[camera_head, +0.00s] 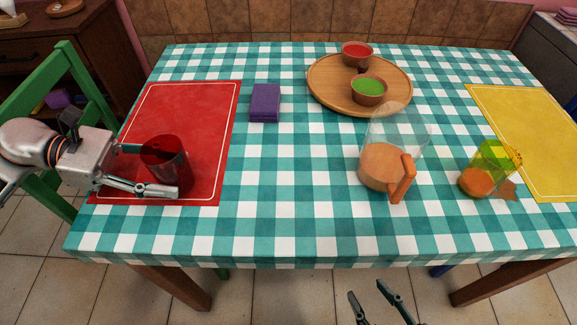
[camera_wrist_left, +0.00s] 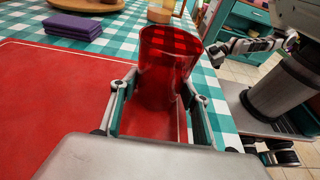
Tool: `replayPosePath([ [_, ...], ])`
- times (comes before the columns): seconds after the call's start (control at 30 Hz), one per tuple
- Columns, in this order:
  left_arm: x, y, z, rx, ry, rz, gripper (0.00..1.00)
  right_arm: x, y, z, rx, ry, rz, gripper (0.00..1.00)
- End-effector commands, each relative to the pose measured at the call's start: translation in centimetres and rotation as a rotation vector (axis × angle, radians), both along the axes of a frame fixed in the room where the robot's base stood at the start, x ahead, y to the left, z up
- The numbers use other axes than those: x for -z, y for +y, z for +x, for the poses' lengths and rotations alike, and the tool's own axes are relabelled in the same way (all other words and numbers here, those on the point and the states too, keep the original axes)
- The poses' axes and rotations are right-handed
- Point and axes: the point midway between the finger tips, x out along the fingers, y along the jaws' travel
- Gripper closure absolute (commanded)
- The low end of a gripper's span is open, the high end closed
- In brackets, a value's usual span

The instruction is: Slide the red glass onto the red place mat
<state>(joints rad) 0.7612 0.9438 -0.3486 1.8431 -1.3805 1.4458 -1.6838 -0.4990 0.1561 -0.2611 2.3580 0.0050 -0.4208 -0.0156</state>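The red glass (camera_head: 172,158) is see-through and stands upright over the near part of the red place mat (camera_head: 190,105), inside its near edge. My left gripper (camera_head: 160,170) reaches in from the left with its fingers spread, one on either side of the glass. In the left wrist view the red glass (camera_wrist_left: 168,58) stands between the fingertips of my left gripper (camera_wrist_left: 160,95), and whether they touch it I cannot tell. The red mat (camera_wrist_left: 50,105) fills the left there. My right gripper (camera_head: 372,292) is open and empty, below the table's near edge.
A purple stack (camera_head: 265,102) lies right of the red mat. A wooden tray (camera_head: 327,92) with two bowls is at the back. A pitcher (camera_head: 388,160) and a yellow-green glass (camera_head: 491,165) stand at right, near a yellow mat (camera_head: 540,130). The checked cloth between mat and pitcher is clear.

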Motion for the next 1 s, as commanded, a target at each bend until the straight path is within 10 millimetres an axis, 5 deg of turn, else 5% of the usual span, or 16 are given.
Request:
replayPosePath([
  [0.1,0.1,0.0,0.0,0.0,0.001,0.0,0.35,0.1,0.0,-0.1,0.0,0.003,0.0,0.6],
  [0.47,0.0,0.3,0.0,0.0,0.001,0.001,0.35,0.4,0.0,-0.6,0.003,0.016,0.001,0.6],
  [1.0,-2.0,6.9,0.0,-0.001,0.001,0.001,0.35,0.3,-0.1,-0.4,0.001,0.011,-0.002,0.6],
])
